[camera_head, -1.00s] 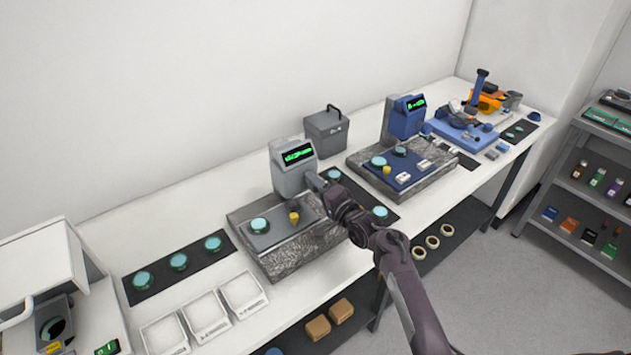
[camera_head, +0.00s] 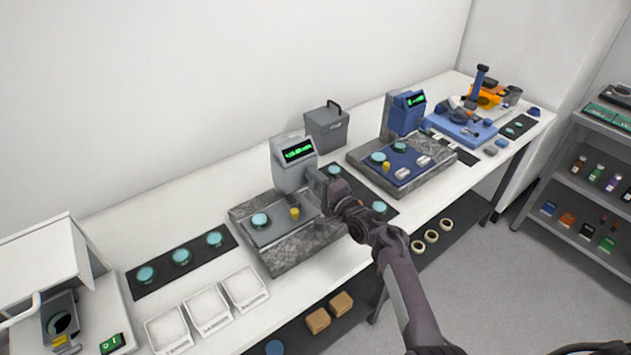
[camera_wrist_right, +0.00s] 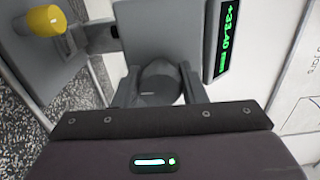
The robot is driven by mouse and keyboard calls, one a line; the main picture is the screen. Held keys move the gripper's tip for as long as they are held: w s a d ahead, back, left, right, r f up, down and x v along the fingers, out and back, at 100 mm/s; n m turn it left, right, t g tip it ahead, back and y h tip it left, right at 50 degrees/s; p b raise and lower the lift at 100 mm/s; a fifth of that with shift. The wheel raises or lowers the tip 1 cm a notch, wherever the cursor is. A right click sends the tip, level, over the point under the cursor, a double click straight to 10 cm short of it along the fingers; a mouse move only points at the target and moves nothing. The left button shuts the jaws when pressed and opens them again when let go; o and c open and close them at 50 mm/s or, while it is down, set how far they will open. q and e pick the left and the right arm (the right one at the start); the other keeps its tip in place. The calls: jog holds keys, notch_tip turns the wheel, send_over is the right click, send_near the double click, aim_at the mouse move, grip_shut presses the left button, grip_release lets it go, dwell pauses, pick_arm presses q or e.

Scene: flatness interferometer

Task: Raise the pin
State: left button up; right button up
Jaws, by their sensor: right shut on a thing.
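The grey gauge (camera_head: 294,165) with a green display stands at the back of a speckled stone base (camera_head: 268,262). It also shows in the right wrist view (camera_wrist_right: 222,45). My right gripper (camera_wrist_right: 160,88) is at the gauge's right side, with its two fingers on either side of a dark grey rounded knob (camera_wrist_right: 161,78), shut on it. In the head view the arm hides this grip. I cannot tell whether the knob is the pin. A yellow cylinder (camera_head: 295,213) stands on the plate in front of the gauge; it also shows in the wrist view (camera_wrist_right: 45,20). My left gripper is not in view.
A teal disc (camera_head: 260,220) lies on the same plate. A blue gauge (camera_head: 405,112) stands on another stone base to the right. A grey box (camera_head: 326,127) is behind. White trays (camera_head: 207,311) and a black mat (camera_head: 150,290) with teal discs are at left.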

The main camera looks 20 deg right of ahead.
jog(key=o, duration=1)
jog(key=shift+s, duration=0.1)
jog(key=b+v, duration=0.1)
jog(key=v, duration=0.5)
jog(key=shift+s+d+f, duration=0.1)
jog(key=shift+s+f, duration=0.05)
jog(key=shift+s, duration=0.05)
jog(key=shift+s+d, duration=0.2)
jog(key=shift+s, duration=0.4)
